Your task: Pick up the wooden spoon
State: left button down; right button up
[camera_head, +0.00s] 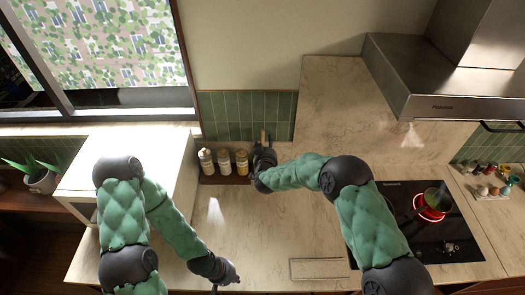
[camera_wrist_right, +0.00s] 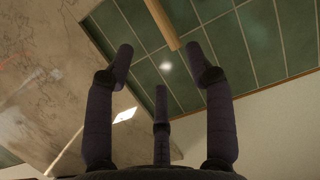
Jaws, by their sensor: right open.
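The wooden spoon shows in the head view as a short light-brown upright piece (camera_head: 263,136) against the green tiles at the back. My right gripper (camera_head: 264,153) is close to it, just in front of and below it in the picture. In the right wrist view a wooden handle (camera_wrist_right: 162,22) comes down from the top edge. It ends beyond and between the open fingers of my right gripper (camera_wrist_right: 160,62), and nothing is between them. The rest of the spoon is out of view. My left gripper (camera_head: 229,276) is low over the front counter, away from the spoon; its jaws are unclear.
Several capped bottles (camera_head: 223,162) stand on a dark shelf just left of my right gripper. A cooktop (camera_head: 415,218) with a glowing red ring and a pot (camera_head: 437,197) is at the right, below a steel hood (camera_head: 440,85). The middle counter (camera_head: 265,225) is mostly clear.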

pick_arm(q)
jog(key=shift+s+r, duration=0.25)
jog(key=shift+r, duration=0.05)
jog(key=shift+w+r+p, duration=0.1)
jog(key=shift+w+p, duration=0.05)
jog(key=shift+p, duration=0.2)
jog(key=shift+r+p, duration=0.35)
jog(key=shift+r, duration=0.05)
jog(key=shift+r+p, duration=0.45)
pick_arm(e)
jog(key=x, duration=0.9)
jog(key=shift+a+f, duration=0.3)
jog(key=shift+f, duration=0.15)
jog(key=shift+w, duration=0.2)
grip_shut()
